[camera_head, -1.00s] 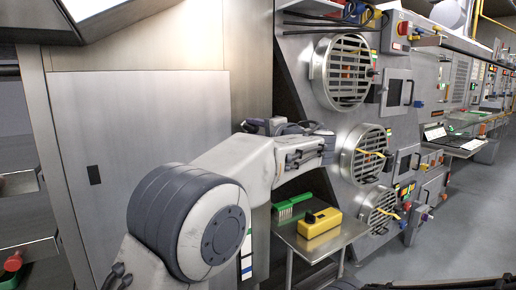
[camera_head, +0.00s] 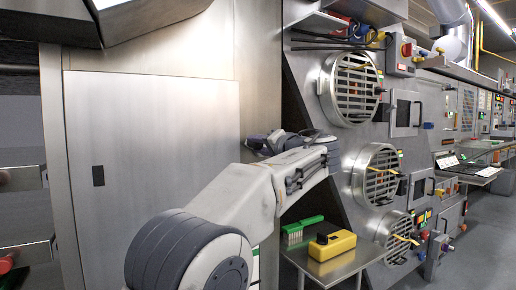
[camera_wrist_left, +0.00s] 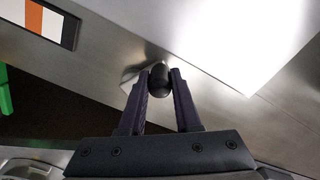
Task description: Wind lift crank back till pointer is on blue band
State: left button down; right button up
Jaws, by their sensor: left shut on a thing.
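In the left wrist view my left gripper (camera_wrist_left: 160,80) is shut on the black knob (camera_wrist_left: 159,72) of the lift crank. A metal crank arm (camera_wrist_left: 131,75) shows beside the knob, partly hidden by the fingers. A strip with orange and white bands (camera_wrist_left: 45,18) is at the upper left; no blue band or pointer can be made out. In the head view the left gripper (camera_head: 258,143) is beside the tall steel cabinet's right side, and my own arm hides most of the strip below it. My right gripper is not in view.
A small steel table (camera_head: 335,268) holds a green brush (camera_head: 302,230) and a yellow block (camera_head: 331,246) below my left forearm. A machine with round slatted vents (camera_head: 352,88) stands to the right. Open floor (camera_head: 480,250) lies at the far right.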

pick_arm(q)
jog(key=shift+a, duration=0.1)
jog(key=c, duration=0.6)
grip_release()
jog(key=v, duration=1)
jog(key=shift+s+p, duration=0.2)
jog(key=shift+p, duration=0.15)
